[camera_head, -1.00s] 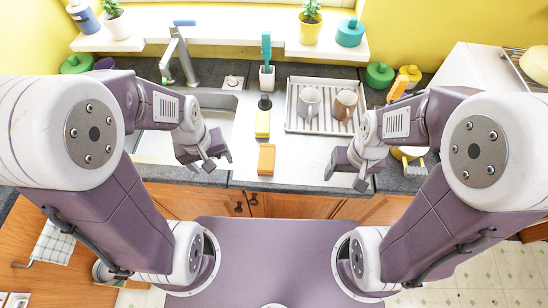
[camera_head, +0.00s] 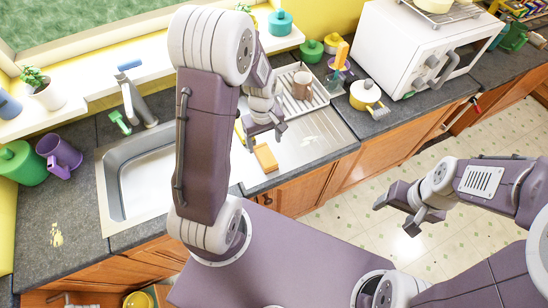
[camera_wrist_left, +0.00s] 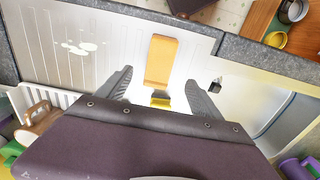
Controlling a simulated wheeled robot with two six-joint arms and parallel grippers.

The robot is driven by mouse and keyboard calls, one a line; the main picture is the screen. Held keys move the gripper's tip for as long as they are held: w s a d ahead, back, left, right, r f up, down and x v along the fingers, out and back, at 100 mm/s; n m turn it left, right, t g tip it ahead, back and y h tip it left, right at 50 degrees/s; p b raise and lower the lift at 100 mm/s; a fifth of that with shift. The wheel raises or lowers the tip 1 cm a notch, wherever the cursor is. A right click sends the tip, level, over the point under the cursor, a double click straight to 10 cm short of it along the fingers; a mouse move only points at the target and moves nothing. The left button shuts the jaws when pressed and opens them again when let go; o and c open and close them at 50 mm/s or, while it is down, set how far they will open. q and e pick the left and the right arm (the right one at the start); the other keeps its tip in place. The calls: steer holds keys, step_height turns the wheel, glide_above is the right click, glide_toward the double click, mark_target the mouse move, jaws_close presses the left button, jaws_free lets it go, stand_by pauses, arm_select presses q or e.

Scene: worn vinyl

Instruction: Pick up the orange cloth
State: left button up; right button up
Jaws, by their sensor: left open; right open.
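The orange cloth (camera_head: 265,158) lies flat on the metal drainer to the right of the sink, near the counter's front edge. It also shows in the left wrist view as an orange strip (camera_wrist_left: 160,60), with a small yellow piece (camera_wrist_left: 160,100) just below it. My left gripper (camera_head: 265,130) is open and empty above the drainer, just behind the cloth in the head view. In the left wrist view the cloth is between and ahead of its open fingers (camera_wrist_left: 159,80). My right gripper (camera_head: 403,218) is open and empty over the floor, away from the counter.
The sink (camera_head: 150,170) with its tap (camera_head: 135,100) is left of the cloth. A rack (camera_head: 318,88) with mugs (camera_head: 302,84) stands behind the drainer. A yellow pot (camera_head: 364,95) and a white microwave (camera_head: 410,50) are to the right.

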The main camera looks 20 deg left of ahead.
mark_target(265, 155)
arm_select(q)
steer(key=shift+a, duration=0.15)
steer(key=shift+f, duration=0.3)
step_height(265, 155, down, 3)
steer(key=shift+f, duration=0.2)
steer(key=shift+s+f+p, duration=0.1)
steer(key=shift+f+p, duration=0.25)
steer(key=shift+p, duration=0.1)
steer(key=f, duration=0.4)
steer(key=shift+d+p, duration=0.25)
steer(key=shift+p, duration=0.1)
steer(key=shift+f, duration=0.25)
steer(key=c, duration=1.4)
